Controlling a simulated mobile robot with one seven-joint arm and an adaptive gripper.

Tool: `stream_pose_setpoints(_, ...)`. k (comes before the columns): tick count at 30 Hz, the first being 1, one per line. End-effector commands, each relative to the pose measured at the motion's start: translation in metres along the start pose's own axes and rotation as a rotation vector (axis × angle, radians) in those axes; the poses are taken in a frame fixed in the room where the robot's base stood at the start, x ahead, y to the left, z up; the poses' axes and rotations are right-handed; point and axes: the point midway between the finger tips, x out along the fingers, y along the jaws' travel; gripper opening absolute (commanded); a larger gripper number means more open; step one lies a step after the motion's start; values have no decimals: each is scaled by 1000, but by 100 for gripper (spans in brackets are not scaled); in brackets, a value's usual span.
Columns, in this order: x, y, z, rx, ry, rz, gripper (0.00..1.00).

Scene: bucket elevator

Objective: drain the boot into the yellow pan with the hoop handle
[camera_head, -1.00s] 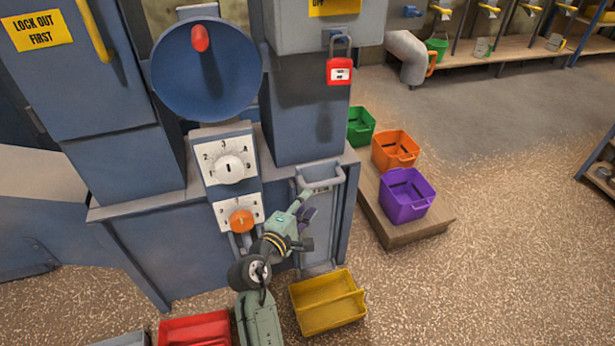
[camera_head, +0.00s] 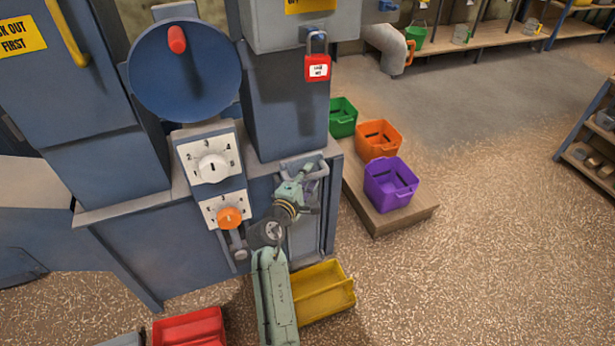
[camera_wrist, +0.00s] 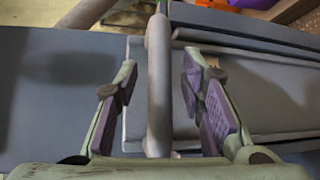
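The boot is the blue-grey lower housing (camera_head: 160,245). A grey panel with a bar handle (camera_head: 303,160) at its top is on the boot's front right. The yellow pan (camera_head: 325,290) is on the floor below this panel, partly hidden by my arm; its hoop handle is not clear. My gripper (camera_head: 308,182) is at the panel's handle. In the wrist view, a round grey bar (camera_wrist: 158,90) lies between my two open fingers (camera_wrist: 159,78), with a gap on both sides.
A red pan (camera_head: 190,328) is on the floor left of my arm. Purple (camera_head: 390,185), orange (camera_head: 378,140) and green (camera_head: 342,118) buckets stand on a low platform. Two dials, a blue disc (camera_head: 185,72) and a red padlock (camera_head: 317,67) are above.

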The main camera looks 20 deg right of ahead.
Motion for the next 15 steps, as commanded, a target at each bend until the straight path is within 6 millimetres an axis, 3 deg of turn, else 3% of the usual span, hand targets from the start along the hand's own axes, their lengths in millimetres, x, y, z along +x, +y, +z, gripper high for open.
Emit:
stream_pose_setpoints(4, 0, 0, 0, 0, 0, 0, 36)
stream_pose_setpoints(15, 0, 0, 0, 0, 0, 0, 11)
